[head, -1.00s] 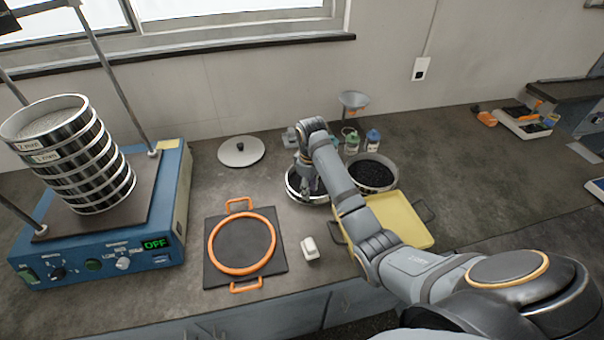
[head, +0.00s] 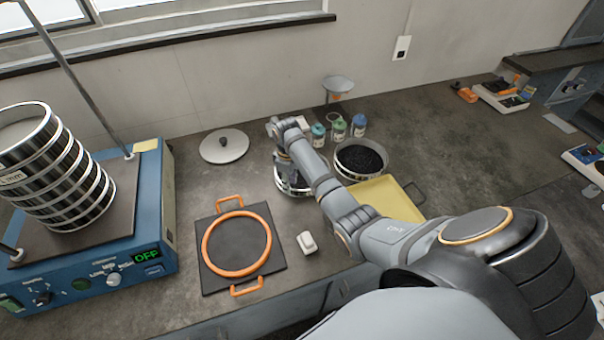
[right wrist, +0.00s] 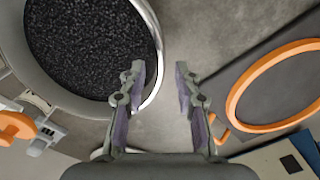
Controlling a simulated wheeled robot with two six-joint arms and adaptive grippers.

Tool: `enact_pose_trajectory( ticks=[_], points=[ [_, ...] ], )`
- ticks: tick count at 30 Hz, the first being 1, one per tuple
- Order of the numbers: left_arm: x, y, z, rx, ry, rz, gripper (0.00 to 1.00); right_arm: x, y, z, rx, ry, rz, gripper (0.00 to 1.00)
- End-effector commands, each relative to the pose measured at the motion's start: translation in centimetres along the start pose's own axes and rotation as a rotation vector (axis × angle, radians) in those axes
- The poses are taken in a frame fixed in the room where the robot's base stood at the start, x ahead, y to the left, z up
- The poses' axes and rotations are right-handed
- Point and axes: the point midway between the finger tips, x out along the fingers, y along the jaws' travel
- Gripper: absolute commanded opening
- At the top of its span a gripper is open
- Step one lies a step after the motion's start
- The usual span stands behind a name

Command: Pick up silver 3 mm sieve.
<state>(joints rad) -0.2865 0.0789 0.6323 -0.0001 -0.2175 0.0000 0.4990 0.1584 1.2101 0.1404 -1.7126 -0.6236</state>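A silver sieve (head: 292,190) stands on the bench under my right gripper (head: 286,160) in the head view, mostly hidden by it. A second silver round pan (head: 345,172) with black granules stands to its right. In the right wrist view a silver sieve (right wrist: 152,30) full of black granules fills the upper left, and its rim passes between the fingertips, close to the left finger. My right gripper (right wrist: 160,80) is open, and no grip on the rim shows. A label on the sieve is too small to read. My left gripper is not in view.
A blue shaker (head: 165,215) with a sieve stack (head: 60,180) stands at left, display OFF. An orange ring (head: 205,250) on a dark plate, a white block (head: 307,243), a yellow tray (head: 385,197), a lid (head: 224,147), a funnel (head: 338,86) and small bottles (head: 338,130) surround the sieve.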

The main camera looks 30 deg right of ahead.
Motion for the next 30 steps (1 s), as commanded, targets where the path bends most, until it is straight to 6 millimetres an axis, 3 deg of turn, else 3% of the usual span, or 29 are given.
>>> enact_pose_trajectory(
  ticks=[6,13,21,30],
  points=[
    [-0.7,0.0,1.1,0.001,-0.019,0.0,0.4,3.2,-0.1,0.2,-0.001,-0.003,-0.002,0.32],
    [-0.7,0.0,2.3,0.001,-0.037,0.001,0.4,3.5,-0.1,0.1,-0.001,0.0,0.0,0.32],
    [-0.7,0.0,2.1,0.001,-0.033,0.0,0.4,3.5,0.0,0.1,-0.001,0.0,0.0,0.0],
    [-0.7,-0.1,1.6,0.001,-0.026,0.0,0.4,3.4,0.0,0.1,-0.001,0.0,0.001,0.0]
  ],
)
